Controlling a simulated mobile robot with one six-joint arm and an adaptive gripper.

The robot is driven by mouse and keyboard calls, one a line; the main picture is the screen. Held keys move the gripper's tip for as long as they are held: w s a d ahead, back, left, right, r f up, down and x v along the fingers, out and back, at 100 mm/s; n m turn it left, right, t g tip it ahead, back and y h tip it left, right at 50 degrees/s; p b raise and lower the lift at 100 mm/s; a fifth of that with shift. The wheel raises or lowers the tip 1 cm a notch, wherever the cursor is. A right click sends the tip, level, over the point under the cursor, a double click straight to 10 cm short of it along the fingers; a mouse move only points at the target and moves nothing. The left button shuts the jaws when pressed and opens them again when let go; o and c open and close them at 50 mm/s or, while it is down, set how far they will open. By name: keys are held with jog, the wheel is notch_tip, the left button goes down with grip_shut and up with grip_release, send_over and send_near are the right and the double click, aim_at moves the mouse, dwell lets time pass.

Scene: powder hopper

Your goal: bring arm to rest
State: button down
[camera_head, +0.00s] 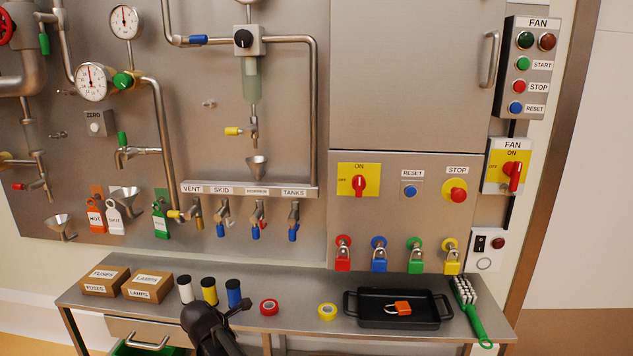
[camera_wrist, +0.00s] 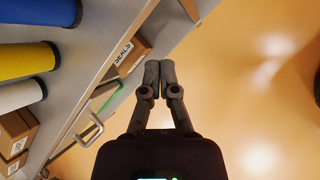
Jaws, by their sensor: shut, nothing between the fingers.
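My gripper (camera_wrist: 160,82) shows in the wrist view with its two fingers together and nothing between them. It points along the front edge of the workbench, over the orange floor. In the head view part of my arm (camera_head: 208,325) shows dark at the bottom, in front of the bench edge, below the spools. The fingertips are hard to make out in the head view.
A drawer handle (camera_wrist: 90,131) juts from the bench front. Open floor (camera_wrist: 260,90) lies right in the wrist view.

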jog(key=s+d+f+m+g+y, duration=0.15)
jog(key=s+d+m, duration=0.25)
jog(key=d+m, duration=0.65)
jog(key=s+d+m+g+p, duration=0.1)
jog(key=s+d+m+g, duration=0.35)
jog(key=d, duration=1.15)
jog(key=s+d+f+m+y, duration=0.1)
jog(key=s+d+m, duration=0.3)
jog(key=d+m, duration=0.8)
notch_tip(320, 180, up, 38)
jog(key=d+n+p, duration=0.1)
jog(key=p, duration=3.7)
jog(key=shift+d+r+n, duration=0.2)
jog(key=shift+r+n, duration=0.05)
jog(key=shift+n, duration=0.05)
